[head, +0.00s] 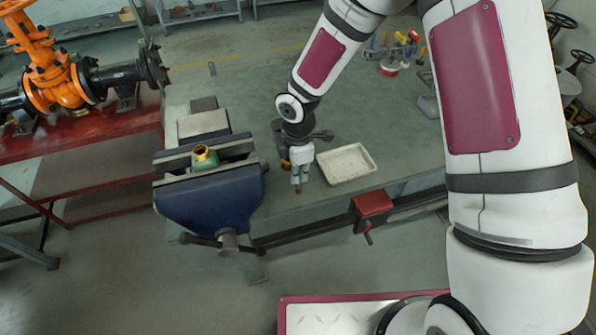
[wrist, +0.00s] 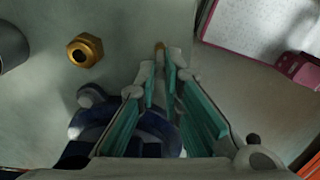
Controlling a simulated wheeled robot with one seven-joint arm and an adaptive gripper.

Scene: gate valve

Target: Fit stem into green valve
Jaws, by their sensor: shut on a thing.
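The green valve (head: 205,163) has a brass-coloured round opening on top and is clamped upright in the blue vise (head: 212,200). My gripper (head: 298,180) points down over the bench, right of the vise and apart from the valve. It is shut on a thin brass-coloured piece, seemingly the stem (head: 298,190). The brass tip also shows between the fingertips in the wrist view (wrist: 160,46). The fingers hide most of it. The valve cannot be made out in the wrist view.
A white tray (head: 346,164) lies right of my gripper. A brass nut (wrist: 85,50) lies on the bench. A blue rounded object (wrist: 130,130) is partly hidden below the fingers. A red clamp (head: 373,205) sits on the bench's front edge. Tools (head: 392,55) lie farther back.

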